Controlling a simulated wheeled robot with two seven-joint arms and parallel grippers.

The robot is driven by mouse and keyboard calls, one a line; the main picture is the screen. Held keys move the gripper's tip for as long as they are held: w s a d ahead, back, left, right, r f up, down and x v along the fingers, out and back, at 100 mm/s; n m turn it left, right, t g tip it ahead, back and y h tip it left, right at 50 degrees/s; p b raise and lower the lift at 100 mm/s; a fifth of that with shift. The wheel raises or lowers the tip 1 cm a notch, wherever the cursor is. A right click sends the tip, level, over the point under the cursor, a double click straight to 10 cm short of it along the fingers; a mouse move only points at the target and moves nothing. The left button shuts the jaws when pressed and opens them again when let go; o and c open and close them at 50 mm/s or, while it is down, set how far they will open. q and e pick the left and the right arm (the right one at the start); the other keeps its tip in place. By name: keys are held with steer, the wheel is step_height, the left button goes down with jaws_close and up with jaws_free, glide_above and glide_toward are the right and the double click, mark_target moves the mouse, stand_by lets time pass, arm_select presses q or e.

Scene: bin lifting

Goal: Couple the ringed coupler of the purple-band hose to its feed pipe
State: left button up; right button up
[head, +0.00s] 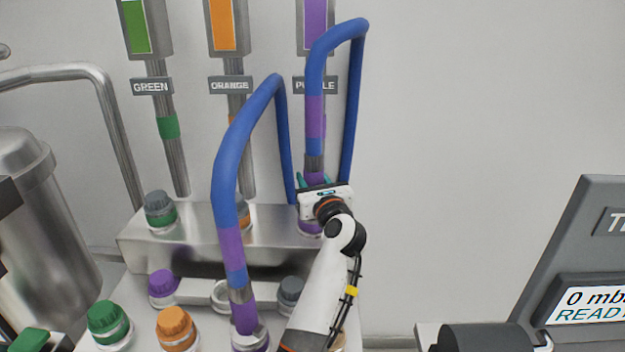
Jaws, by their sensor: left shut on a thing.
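Two blue hoses carry purple bands. One arches in front of the PURPLE sign, and its metal end collar (313,164) points down at my left gripper. My left gripper (315,183) is shut on the coupler at that end, with teal fingertips showing beside it. Just below is a purple-ringed port (310,229) on the steel ledge, partly hidden by the gripper. I cannot tell whether coupler and port touch. The other hose (231,165) ends in a metal collar and purple coupler (244,312) on a front port. My right gripper is not in view.
A green cap (159,208) stands on the steel ledge (135,237). Green (109,320), orange (175,327) and purple (162,285) caps stand in front. A steel tank (35,230) is at left. A display reading READY (585,303) is at right. The wall right of my arm is clear.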

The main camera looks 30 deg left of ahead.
arm_select(q)
steer(key=shift+f, duration=0.2)
stand_by(0.6)
steer(key=o, duration=1.7)
step_height(320, 180, up, 12)
steer(key=p, duration=1)
steer(key=shift+r, duration=0.1)
